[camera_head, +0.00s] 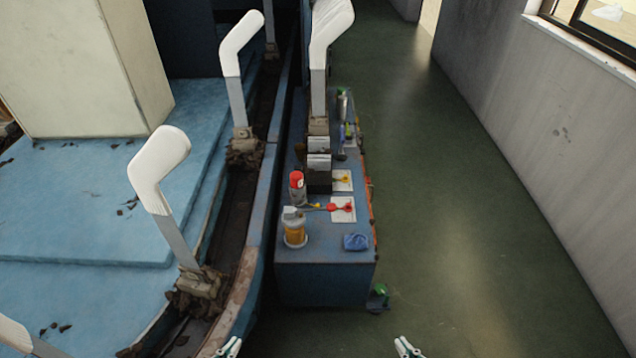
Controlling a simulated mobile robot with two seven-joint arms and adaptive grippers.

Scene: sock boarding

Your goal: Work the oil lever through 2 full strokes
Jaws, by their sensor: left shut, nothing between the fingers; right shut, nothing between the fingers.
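An oiler with an amber reservoir (295,236) and a grey top stands on the near left part of the blue bench (322,285). A thin lever with a red end (334,207) reaches right from near its top, over a white card; I cannot tell if it is the oil lever. A smaller yellow-ended lever (344,180) lies behind it over another card. My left gripper (230,346) and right gripper (406,346) show only their tips at the bottom edge. Both are shut and empty, well in front of the bench and apart from it.
A red-capped can (297,186) stands behind the oiler. A crumpled blue rag (356,242) lies at the near right corner of the bench top. White sock-shaped boards (160,168) stand along the track at left. Green floor (450,230) is open at right.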

